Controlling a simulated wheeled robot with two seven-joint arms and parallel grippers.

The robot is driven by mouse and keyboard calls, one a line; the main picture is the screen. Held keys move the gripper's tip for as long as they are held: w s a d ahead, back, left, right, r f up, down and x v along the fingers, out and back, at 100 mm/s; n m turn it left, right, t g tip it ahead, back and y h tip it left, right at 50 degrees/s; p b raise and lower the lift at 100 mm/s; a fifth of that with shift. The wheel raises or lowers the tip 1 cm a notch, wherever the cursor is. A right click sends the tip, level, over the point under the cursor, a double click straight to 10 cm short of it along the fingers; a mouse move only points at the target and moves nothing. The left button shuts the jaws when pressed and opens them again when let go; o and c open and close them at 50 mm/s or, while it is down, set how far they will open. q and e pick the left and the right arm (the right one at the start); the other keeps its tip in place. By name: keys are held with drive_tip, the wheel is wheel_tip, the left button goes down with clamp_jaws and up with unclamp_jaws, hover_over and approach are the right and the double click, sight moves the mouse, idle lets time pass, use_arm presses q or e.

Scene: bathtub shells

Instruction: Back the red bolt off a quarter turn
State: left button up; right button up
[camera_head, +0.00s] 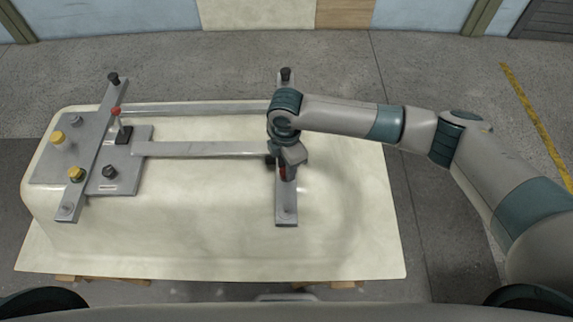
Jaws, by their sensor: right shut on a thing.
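The red bolt (283,174) is on the right crossbar (286,208), which lies across the upturned tub shell (200,225). Only a small red part of the bolt shows below my right gripper (287,168). The right gripper reaches down from the wrist and is shut on the bolt; its fingertips are mostly hidden by the wrist and hand. My left gripper is not in view.
A grey plate (50,170) with yellow and black knobs and a red-tipped lever (116,112) sits on the shell's left. Two long bars (200,149) run between the crossbars. Black knobs (285,74) top the crossbars' far ends. The shell's right end is clear.

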drive_tip(key=n, duration=0.3)
drive_tip(key=shift+a+r, duration=0.1)
drive_tip(key=shift+n, duration=0.4)
drive_tip(key=o, duration=1)
drive_tip(key=shift+o, duration=0.2)
